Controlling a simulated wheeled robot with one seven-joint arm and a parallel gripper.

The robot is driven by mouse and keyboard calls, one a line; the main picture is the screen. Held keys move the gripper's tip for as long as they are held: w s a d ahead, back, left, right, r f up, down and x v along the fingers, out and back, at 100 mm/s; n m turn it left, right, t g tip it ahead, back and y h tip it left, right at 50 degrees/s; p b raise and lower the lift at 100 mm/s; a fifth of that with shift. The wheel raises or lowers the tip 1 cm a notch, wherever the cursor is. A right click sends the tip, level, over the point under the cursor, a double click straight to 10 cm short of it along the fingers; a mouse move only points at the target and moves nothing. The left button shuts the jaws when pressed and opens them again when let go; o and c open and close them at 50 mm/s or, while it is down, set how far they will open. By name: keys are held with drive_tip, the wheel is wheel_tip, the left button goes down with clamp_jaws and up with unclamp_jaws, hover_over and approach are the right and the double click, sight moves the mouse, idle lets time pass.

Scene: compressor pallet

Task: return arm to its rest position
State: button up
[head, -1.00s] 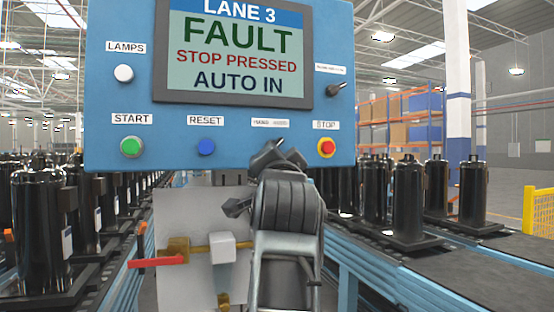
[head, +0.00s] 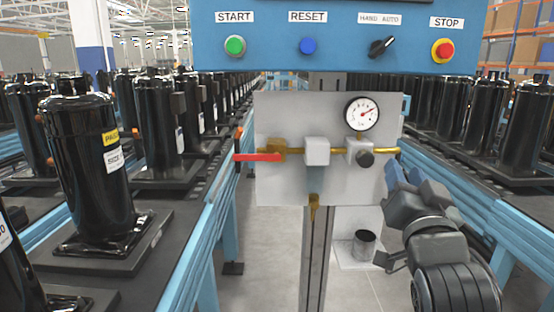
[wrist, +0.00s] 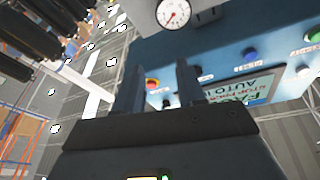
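My arm shows at the lower right of the head view, bent below the blue control panel (head: 340,58). My gripper (head: 400,174) is in front of the right edge of the grey gauge plate, pointing up and away. In the wrist view my gripper (wrist: 158,68) shows two dark fingers standing apart with nothing held between them. The red STOP button (wrist: 152,84) appears beyond the gap. The panel's screen (wrist: 245,88) is partly visible there, upside down. Whether the fingers touch anything cannot be told, but they look clear.
The grey plate (head: 285,185) carries a gauge (head: 362,113), a red-handled valve (head: 258,157) and brass piping. Conveyors with black compressors (head: 90,165) run along both sides. A metal cup (head: 364,245) stands low behind the post. Floor between the conveyors is partly open.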

drive_tip(key=s+d+f+n+g+y, duration=0.25)
drive_tip(key=s+f+n, duration=0.35)
drive_tip(key=s+f, duration=1.4)
drive_tip(key=s+a+g, duration=0.1)
drive_tip(key=s, duration=1.2)
drive_tip(key=s+a+f+g, duration=0.1)
drive_tip(key=s+a+g, duration=0.1)
drive_tip(key=s, duration=1.2)
drive_tip(key=shift+m, duration=0.3)
drive_tip(key=shift+s+d+f+g+y, duration=0.1)
drive_tip(key=shift+d+g+y, duration=0.05)
drive_tip(key=shift+g+y, duration=0.1)
